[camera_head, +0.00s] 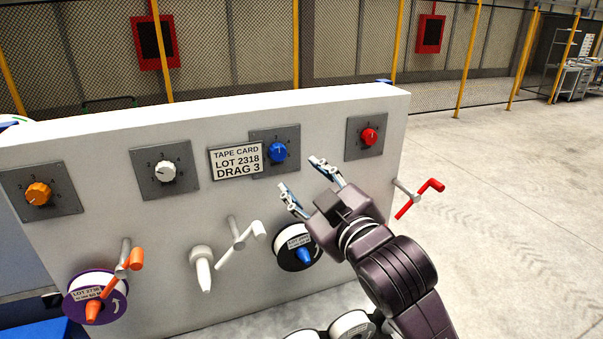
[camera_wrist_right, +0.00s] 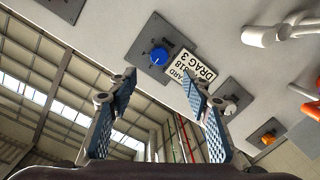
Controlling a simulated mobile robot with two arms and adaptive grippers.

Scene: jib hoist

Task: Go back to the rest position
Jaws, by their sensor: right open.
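My right gripper (camera_head: 308,182) is open and empty in front of the white panel (camera_head: 120,219), below the blue knob (camera_head: 278,152) and the red knob (camera_head: 369,136). In the right wrist view its two blue-padded fingers (camera_wrist_right: 157,108) are spread apart. The blue knob (camera_wrist_right: 159,57) shows beyond them, beside the card reading "TAPE CARD LOT 2318 DRAG 3" (camera_wrist_right: 193,68). In the head view that card (camera_head: 237,162) hangs left of the blue knob. My left gripper does not show.
An orange knob (camera_head: 39,194) and a white knob (camera_head: 166,171) sit farther left. Orange (camera_head: 131,262), white (camera_head: 247,236) and red (camera_head: 420,197) cranks stick out. Reels with orange (camera_head: 94,309) and blue (camera_head: 304,254) cones and a bare white cone (camera_head: 202,270) are lower. Floor (camera_head: 510,230) at right is clear.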

